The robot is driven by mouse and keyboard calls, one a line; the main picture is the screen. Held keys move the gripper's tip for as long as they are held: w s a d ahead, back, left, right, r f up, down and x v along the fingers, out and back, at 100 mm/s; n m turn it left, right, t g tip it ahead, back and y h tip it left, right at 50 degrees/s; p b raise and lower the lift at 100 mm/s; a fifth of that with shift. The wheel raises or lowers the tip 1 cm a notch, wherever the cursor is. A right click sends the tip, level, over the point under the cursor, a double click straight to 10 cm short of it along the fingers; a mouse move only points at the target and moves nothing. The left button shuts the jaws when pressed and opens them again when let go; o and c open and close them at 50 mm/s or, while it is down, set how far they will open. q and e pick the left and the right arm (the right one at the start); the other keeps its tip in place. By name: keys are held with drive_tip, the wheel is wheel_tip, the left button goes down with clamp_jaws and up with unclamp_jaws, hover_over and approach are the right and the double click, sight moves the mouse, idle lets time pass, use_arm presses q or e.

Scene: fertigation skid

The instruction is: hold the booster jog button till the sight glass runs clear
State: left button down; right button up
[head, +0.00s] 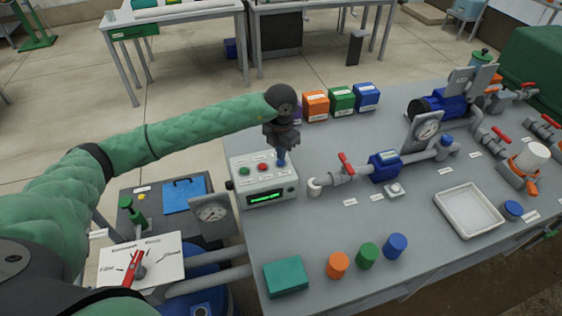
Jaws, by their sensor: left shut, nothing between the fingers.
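A pale control box (263,186) stands on the grey bench, with a green button, a red button (262,167) and a lit green display (263,198). My left gripper (282,155) is shut and points down over the right end of the box top. A blue part (281,162), seemingly a button, shows right at its fingertips; I cannot tell whether they press it. The labels are too small to read, so I cannot tell which button is the booster jog. I cannot make out which fitting is the sight glass or how its liquid looks. My right gripper is out of view.
Right of the box runs a pipe with a red-handled valve (346,163) and a blue inline unit (384,166). Orange, green and blue boxes (342,99) stand behind. A white tray (468,211) lies at right. Coloured caps (367,256) and a teal box (286,277) stand in front.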

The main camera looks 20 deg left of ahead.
use_arm(q)
drive_tip(key=shift+f+b, duration=0.75)
drive_tip(key=shift+f, duration=0.2)
idle(7.0)
